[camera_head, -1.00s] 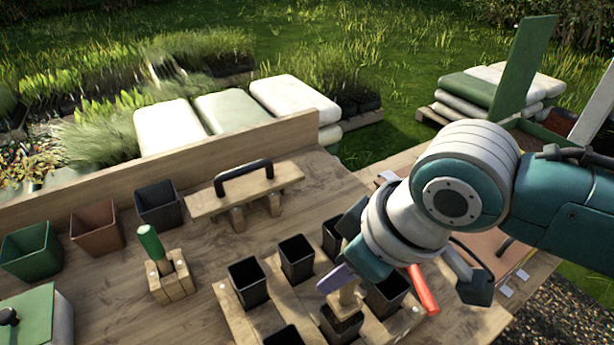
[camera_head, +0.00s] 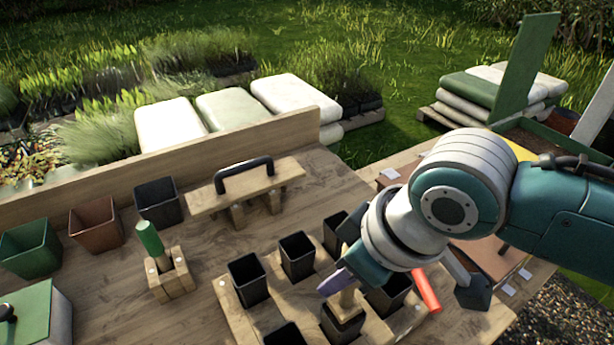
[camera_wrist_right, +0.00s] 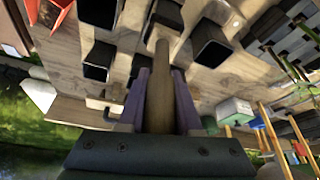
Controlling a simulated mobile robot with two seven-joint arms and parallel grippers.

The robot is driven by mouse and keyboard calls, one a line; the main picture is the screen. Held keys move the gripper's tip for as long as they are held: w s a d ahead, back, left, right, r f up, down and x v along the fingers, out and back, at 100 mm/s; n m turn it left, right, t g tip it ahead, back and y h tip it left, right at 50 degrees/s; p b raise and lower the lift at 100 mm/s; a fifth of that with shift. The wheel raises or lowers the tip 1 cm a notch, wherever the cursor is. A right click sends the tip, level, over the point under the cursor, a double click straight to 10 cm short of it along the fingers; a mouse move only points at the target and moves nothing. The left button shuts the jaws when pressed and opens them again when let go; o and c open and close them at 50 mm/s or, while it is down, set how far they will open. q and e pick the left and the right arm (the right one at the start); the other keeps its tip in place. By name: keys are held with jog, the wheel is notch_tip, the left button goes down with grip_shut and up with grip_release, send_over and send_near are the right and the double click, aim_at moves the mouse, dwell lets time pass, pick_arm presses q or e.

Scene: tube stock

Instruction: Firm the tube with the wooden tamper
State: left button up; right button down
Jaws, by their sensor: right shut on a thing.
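My right gripper (camera_head: 345,284) has purple fingers and is shut on the wooden tamper (camera_head: 347,303). The tamper stands roughly upright, its lower end at the mouth of a black square tube (camera_head: 341,326) in the front of the wooden rack (camera_head: 232,311). How deep the tamper sits in the tube I cannot tell. In the right wrist view the tamper (camera_wrist_right: 161,85) runs between the two purple fingers, with black tubes beyond it. The gripper hides part of the rack's right side. My left gripper is not in view.
Other black tubes (camera_head: 297,255) stand close around in the rack. A red handle (camera_head: 426,290) lies at the right. A green-handled tool (camera_head: 150,238) stands in a wooden block. A wooden piece with a black handle (camera_head: 243,172) and several pots (camera_head: 97,226) are behind.

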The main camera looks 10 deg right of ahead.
aim_at(338, 298)
jog(key=shift+f, duration=0.2)
jog(key=shift+f+b, duration=0.45)
jog(key=shift+f, duration=0.05)
jog(key=shift+f, duration=0.15)
jog(key=shift+f, duration=0.1)
jog(key=shift+f, duration=0.3)
dwell(0.7)
jog(key=shift+f, duration=0.25)
dwell(0.9)
dwell(0.5)
